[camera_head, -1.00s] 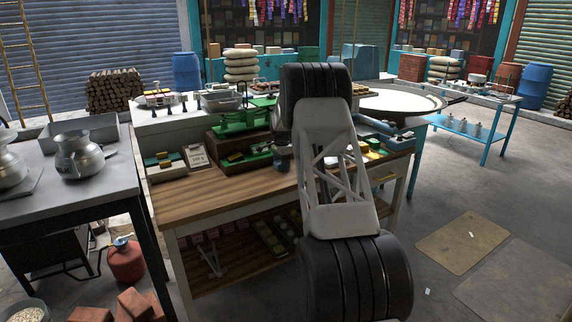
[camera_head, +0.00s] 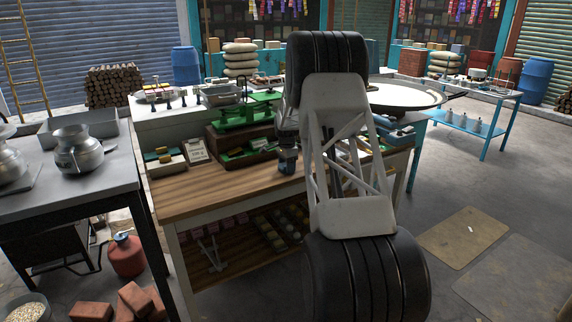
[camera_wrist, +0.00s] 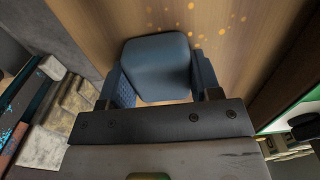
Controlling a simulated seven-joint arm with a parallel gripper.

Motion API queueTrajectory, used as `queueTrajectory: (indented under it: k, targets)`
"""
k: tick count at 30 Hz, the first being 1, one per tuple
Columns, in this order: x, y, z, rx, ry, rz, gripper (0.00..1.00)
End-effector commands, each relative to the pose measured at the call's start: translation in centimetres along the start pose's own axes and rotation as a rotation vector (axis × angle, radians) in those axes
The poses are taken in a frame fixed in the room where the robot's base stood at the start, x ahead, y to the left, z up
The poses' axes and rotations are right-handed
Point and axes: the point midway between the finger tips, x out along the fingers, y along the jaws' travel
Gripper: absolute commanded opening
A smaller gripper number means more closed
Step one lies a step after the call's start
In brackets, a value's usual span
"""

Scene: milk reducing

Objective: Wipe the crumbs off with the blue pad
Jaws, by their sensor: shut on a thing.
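The blue pad (camera_wrist: 155,68) is a dark blue block with rounded corners, held between the two fingers of my gripper (camera_wrist: 163,78) in the wrist view. My gripper also shows in the head view (camera_head: 288,160), low over the wooden counter (camera_head: 220,192), partly behind my arm. Crumbs (camera_wrist: 194,28) show as several small orange-yellow specks on the wood, beyond the pad at the top of the wrist view. I cannot tell whether the pad touches the wood. I cannot make out crumbs in the head view.
A green balance scale (camera_head: 246,112) and a dark wooden crate (camera_head: 228,142) stand behind my gripper. The front left of the counter is clear. My arm hides its right part.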

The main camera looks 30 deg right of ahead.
Motion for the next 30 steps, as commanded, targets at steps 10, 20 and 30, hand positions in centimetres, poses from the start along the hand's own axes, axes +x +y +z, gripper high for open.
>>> queueTrajectory:
  k: [10,20,30]
  targets:
    - [0.1,-1.7,1.6,-0.001,0.000,0.001,0.32]
    - [0.0,-4.7,1.6,-0.001,0.000,0.000,0.32]
    - [-0.3,-7.6,1.6,-0.001,0.001,-0.002,0.32]
